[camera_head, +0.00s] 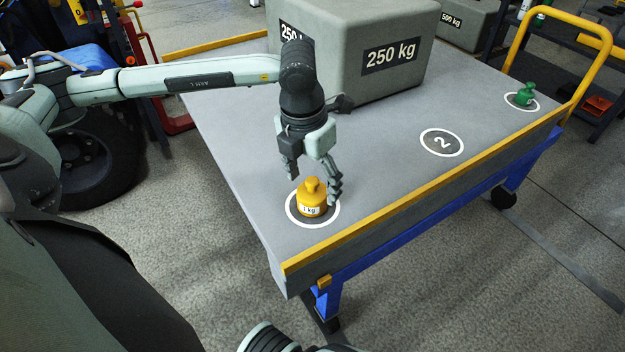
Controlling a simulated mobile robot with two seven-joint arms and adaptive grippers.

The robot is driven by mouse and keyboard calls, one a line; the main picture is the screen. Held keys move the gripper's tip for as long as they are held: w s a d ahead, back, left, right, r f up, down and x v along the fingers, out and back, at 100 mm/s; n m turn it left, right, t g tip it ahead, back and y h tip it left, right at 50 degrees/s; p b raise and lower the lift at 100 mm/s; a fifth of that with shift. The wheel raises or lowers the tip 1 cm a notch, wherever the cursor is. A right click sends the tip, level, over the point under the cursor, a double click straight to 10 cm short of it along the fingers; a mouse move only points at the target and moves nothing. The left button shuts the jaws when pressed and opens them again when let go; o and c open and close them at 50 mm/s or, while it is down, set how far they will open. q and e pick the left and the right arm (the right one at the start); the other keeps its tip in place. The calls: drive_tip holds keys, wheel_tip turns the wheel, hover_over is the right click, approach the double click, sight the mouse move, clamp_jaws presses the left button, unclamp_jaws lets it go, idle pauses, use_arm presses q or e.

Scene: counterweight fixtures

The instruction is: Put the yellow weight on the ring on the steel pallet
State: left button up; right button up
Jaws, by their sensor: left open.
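The yellow weight (311,206), labelled 1 kg, stands upright in a white ring (291,214) near the left corner of the grey deck (375,170) of a blue-legged cart. My left gripper (313,180) is open over the weight, one finger to each side of its knob. The right-hand finger appears close beside the weight; I cannot tell whether it touches. A ring marked 2 (441,142) on the deck is empty. A green weight (525,94) stands in another ring at the far right. I cannot tell which surface is meant by the steel pallet. My right gripper is not in view.
A large grey 250 kg block (350,50) stands at the back of the deck, close behind my left wrist. A yellow edge rail (420,195) runs along the front. A yellow handle (597,45) rises at the right. The deck between the rings is clear.

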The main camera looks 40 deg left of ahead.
sight(308, 185)
use_arm(q)
wheel_tip(308, 185, up, 11)
drive_tip(key=s, duration=0.1)
drive_tip(key=shift+s+r, duration=0.15)
drive_tip(key=shift+r, duration=0.05)
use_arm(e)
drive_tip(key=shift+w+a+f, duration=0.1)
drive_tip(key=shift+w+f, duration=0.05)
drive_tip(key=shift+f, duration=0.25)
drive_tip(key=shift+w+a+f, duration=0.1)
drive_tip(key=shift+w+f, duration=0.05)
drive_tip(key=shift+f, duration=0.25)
